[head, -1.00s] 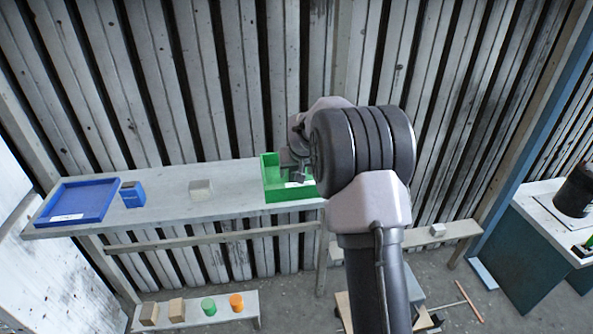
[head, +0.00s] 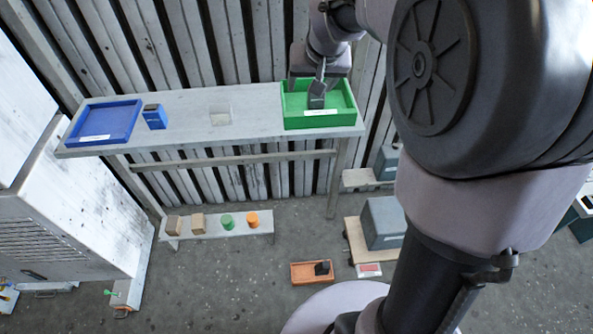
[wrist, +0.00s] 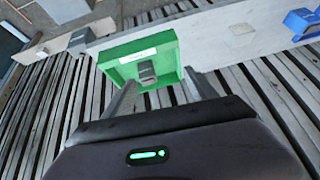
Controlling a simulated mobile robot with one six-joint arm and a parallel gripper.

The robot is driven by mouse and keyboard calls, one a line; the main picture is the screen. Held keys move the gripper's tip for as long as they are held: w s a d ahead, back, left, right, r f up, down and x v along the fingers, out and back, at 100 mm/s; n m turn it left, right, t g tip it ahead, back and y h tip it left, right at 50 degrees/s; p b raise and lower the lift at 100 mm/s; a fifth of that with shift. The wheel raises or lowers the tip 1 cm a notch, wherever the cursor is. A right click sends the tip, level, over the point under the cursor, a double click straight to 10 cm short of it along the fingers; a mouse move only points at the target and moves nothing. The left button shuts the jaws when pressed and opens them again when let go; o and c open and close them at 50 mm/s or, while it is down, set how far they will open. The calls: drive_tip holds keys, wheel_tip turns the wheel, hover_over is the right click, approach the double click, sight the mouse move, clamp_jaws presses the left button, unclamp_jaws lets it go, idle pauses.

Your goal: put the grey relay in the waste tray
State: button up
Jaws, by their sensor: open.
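A small grey block (wrist: 146,72), which looks like the relay, is inside the green tray (wrist: 112,56) in the wrist view. In the head view the green tray (head: 335,122) stands at the right end of the shelf, with a grey block (head: 316,97) in its middle. The tray has a white label that I cannot read. My gripper (wrist: 157,90) is open, its two fingers apart and pointing toward the tray. In the head view my gripper (head: 307,84) is over the tray, partly covering its back wall. Contact with the block cannot be told.
On the shelf (head: 255,122) are a blue tray (head: 100,123), a blue block (head: 154,117) and a pale block (head: 220,117). A low bench (head: 213,237) holds several small pieces. Slatted wall stands close behind the shelf.

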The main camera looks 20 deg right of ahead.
drive_tip(key=s+a+r+y, duration=0.1)
drive_tip(key=s+a+r, duration=0.1)
drive_tip(key=s+a, duration=0.45)
drive_tip(key=s+a+r, duration=0.2)
drive_tip(key=s+a, duration=0.2)
drive_tip(key=s, duration=0.6)
drive_tip(key=s+a+f+y, duration=0.2)
drive_tip(key=s+a, duration=0.3)
drive_tip(key=s, duration=0.7)
drive_tip(key=shift+f+m+g, duration=0.3)
drive_tip(key=shift+f+m, duration=0.1)
drive_tip(key=shift+f, duration=0.25)
